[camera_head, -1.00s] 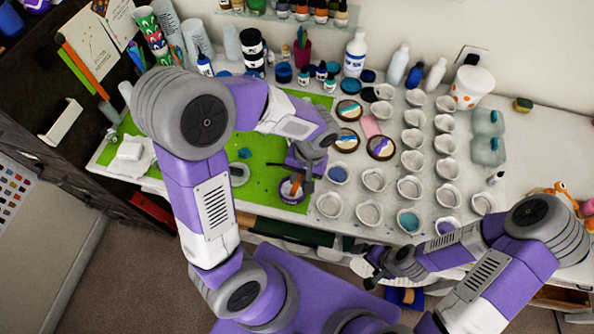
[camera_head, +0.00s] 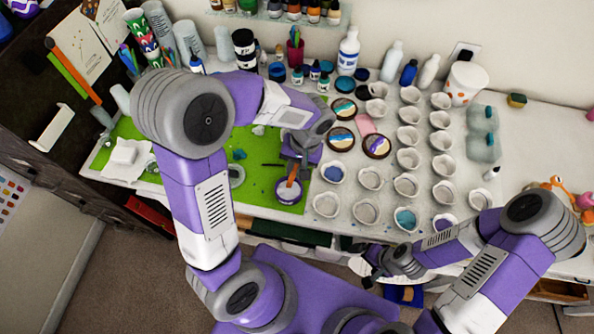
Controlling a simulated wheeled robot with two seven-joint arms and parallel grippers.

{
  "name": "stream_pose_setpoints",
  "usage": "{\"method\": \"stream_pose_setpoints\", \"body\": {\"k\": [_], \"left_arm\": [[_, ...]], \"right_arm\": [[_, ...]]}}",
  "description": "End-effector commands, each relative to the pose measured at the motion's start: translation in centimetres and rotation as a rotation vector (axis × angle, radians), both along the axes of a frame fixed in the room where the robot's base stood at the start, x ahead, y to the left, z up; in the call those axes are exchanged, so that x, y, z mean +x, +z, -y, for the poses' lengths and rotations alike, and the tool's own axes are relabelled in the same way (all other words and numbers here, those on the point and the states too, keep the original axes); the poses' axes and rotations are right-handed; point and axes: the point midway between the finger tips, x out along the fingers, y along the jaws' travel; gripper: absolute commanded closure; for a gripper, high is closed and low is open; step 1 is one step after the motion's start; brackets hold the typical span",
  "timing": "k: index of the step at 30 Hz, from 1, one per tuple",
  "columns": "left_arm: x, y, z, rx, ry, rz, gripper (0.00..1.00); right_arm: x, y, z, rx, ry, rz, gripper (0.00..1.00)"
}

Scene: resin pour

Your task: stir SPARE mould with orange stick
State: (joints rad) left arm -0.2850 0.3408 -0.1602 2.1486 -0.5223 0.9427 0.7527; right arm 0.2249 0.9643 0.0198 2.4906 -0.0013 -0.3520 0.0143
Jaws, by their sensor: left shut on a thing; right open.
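My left gripper (camera_head: 297,163) is shut on the orange stick (camera_head: 292,176), which points down. The stick's lower end is over or in a small round mould (camera_head: 289,199) with a pale rim and purplish contents, at the front edge of the green mat. I cannot tell whether the tip touches the contents. No SPARE label is readable here, so I cannot tell if this is that mould. My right gripper (camera_head: 371,264) is open and empty, low in front of the table edge, away from the moulds.
Several white cups (camera_head: 366,212) stand in rows right of the green mat (camera_head: 255,150). Bottles (camera_head: 348,50) and a spotted white tub (camera_head: 466,82) line the back.

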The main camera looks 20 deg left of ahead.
Motion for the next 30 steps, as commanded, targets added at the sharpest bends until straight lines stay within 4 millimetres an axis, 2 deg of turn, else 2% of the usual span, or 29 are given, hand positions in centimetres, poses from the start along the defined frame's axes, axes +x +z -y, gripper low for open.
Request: {"method": "stream_pose_setpoints", "body": {"k": [5, 17, 30], "left_arm": [[-1.2, -0.1, 0.4, -0.001, -0.004, -0.001, 1.00], [-1.2, 0.2, 0.5, 0.000, -0.003, 0.000, 1.00], [-0.8, 3.6, 1.0, -0.001, -0.004, -0.001, 1.00]], "right_arm": [[0.0, -0.3, 0.0, 0.000, 0.000, 0.000, 0.00], [0.0, -0.1, 0.0, 0.000, 0.000, 0.000, 0.00], [0.0, 2.6, 0.0, 0.000, 0.000, 0.000, 0.00]]}}
